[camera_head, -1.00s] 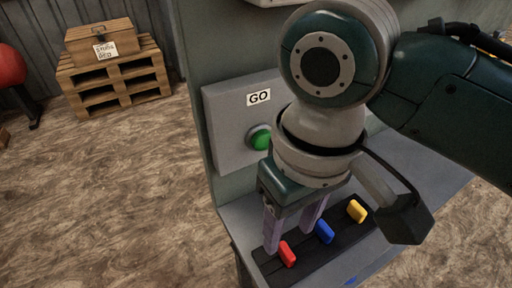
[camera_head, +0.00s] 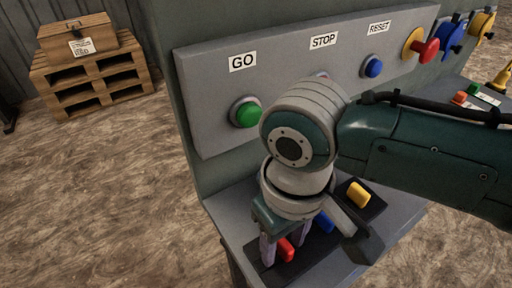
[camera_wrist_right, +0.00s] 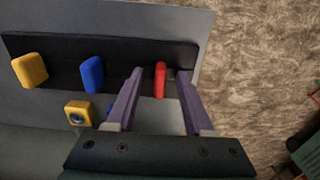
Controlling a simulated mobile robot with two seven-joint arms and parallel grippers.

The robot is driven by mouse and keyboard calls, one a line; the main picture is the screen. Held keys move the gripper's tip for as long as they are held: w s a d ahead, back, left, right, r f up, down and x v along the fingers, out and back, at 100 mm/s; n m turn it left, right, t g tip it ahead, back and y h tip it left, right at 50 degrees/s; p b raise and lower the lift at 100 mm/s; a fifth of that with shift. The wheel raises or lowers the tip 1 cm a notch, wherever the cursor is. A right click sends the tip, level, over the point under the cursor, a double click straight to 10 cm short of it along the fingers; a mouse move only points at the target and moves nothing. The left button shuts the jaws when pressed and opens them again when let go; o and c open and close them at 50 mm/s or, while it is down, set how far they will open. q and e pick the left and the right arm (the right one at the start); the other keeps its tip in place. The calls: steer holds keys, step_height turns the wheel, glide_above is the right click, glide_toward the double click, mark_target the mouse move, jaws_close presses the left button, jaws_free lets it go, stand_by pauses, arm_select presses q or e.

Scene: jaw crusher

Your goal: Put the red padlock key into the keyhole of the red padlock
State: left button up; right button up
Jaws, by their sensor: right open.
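The red key (camera_head: 285,250) stands in a black rack (camera_head: 325,243) on the grey ledge, its red head upward. My right gripper (camera_head: 284,254) is open, with a finger on either side of the red key. In the right wrist view the red key (camera_wrist_right: 160,80) sits between the two purple fingers (camera_wrist_right: 160,74), with a gap on both sides. A red body (camera_head: 426,51) on a yellow disc, at the right of the panel, may be the red padlock; its keyhole cannot be seen. My left gripper is not in view.
A blue key (camera_wrist_right: 92,75) and a yellow key (camera_wrist_right: 29,70) stand in the same rack. A yellow block with a round keyhole (camera_wrist_right: 78,113) lies beside it. The panel with a green GO button (camera_head: 246,112) rises behind my arm. Blue (camera_head: 451,38) and yellow bodies hang farther right.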

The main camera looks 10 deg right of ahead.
jaws_close()
stand_by(0.4)
